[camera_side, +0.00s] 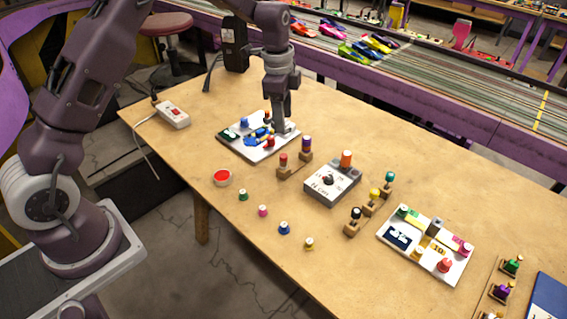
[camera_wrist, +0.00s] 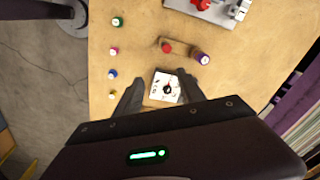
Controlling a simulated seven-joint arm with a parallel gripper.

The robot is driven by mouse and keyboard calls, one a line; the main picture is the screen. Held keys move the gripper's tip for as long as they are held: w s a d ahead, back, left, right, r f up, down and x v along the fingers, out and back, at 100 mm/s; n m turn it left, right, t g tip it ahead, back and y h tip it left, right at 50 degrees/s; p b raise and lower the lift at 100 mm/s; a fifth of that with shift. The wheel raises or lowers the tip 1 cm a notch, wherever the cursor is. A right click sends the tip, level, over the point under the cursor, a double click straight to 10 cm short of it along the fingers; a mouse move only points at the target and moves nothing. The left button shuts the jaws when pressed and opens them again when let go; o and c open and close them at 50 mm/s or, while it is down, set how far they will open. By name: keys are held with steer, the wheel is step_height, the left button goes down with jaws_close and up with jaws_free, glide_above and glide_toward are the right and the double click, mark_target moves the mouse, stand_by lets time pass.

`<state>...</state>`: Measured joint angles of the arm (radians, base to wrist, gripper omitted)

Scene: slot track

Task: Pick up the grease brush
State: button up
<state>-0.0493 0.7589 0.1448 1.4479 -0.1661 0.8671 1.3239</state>
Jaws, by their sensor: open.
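I cannot single out a grease brush in either view; nothing shows plain bristles or a brush handle. My gripper (camera_side: 284,127) hangs open above the table, in front of the back-left white board in the side view. In the wrist view its two dark fingers (camera_wrist: 160,76) stand apart with nothing between them. A pale box with a dark knob (camera_side: 327,180) shows beyond the fingers and below them, also in the wrist view (camera_wrist: 167,88). An orange-topped cylinder (camera_side: 346,159) stands at its back edge.
White boards of small coloured parts lie at the back (camera_side: 232,146) and right (camera_side: 437,272). A wooden holder (camera_side: 293,168) has red and purple knobs. A red round tin (camera_side: 222,177) and small pegs (camera_side: 263,211) stand near the front edge.

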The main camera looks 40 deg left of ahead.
mark_target(283, 156)
steer(key=f+m, duration=0.1)
steer(key=f, duration=0.2)
steer(key=w+a+f+m, duration=0.1)
steer(key=f, duration=0.3)
steer(key=w+f+g, duration=0.1)
steer(key=f, duration=0.2)
steer(key=shift+w+a+f+m, duration=0.15)
steer(key=shift+a+f+m, duration=0.1)
steer(key=shift+m, duration=0.15)
steer(key=f, duration=0.6)
steer(key=shift+w+a+f, duration=0.1)
steer(key=shift+a+f, duration=0.3)
jaws_close()
